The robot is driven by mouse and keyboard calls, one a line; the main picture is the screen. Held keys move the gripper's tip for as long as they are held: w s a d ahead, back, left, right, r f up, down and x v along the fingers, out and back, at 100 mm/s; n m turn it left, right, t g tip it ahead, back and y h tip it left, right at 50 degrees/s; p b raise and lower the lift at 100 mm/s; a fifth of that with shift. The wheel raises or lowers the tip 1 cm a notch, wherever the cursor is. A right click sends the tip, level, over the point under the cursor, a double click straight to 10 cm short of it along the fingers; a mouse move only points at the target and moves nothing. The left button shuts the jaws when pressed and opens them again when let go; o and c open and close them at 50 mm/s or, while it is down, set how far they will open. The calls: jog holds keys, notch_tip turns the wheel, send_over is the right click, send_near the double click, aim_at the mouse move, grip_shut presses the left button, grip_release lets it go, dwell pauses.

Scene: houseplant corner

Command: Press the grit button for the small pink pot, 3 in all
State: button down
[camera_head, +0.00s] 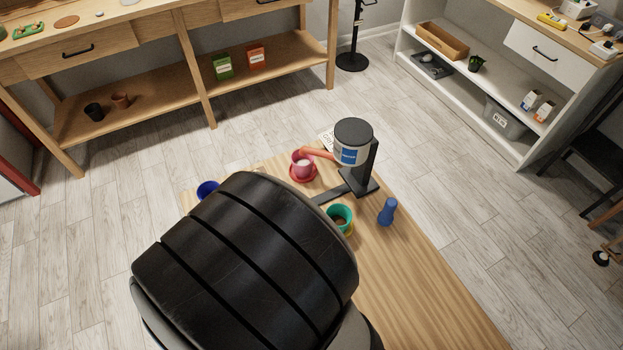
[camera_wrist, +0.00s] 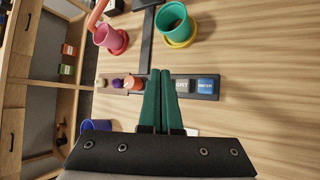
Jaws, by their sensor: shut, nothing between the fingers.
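The small pink pot (camera_head: 301,168) stands on a red saucer (camera_head: 303,177) under the orange spout of the dispenser (camera_head: 352,140); something pale shows inside it. In the wrist view the pink pot (camera_wrist: 107,38) is at the upper left. A dark button strip (camera_wrist: 215,95) carries a grey grit button (camera_wrist: 182,87) and a blue water button (camera_wrist: 206,87). My gripper (camera_wrist: 160,72) is shut and empty, its green fingers over the strip at the grit button's left side, hiding part of it. I cannot tell whether they touch. The head view hides the gripper behind my arm.
A teal pot (camera_head: 340,215) on a yellow saucer and a blue bottle-like object (camera_head: 387,211) stand on the table (camera_head: 400,290). A blue pot (camera_head: 207,189) is at the left. Small orange, purple and pale items (camera_wrist: 117,83) sit at the strip's left. The table's right side is clear.

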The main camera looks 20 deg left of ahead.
dwell(0.5)
notch_tip(320, 180, up, 4)
jog(key=shift+f, duration=0.1)
jog(key=shift+f, duration=0.1)
jog(key=shift+f, duration=4.35)
jog(key=shift+f, duration=0.4)
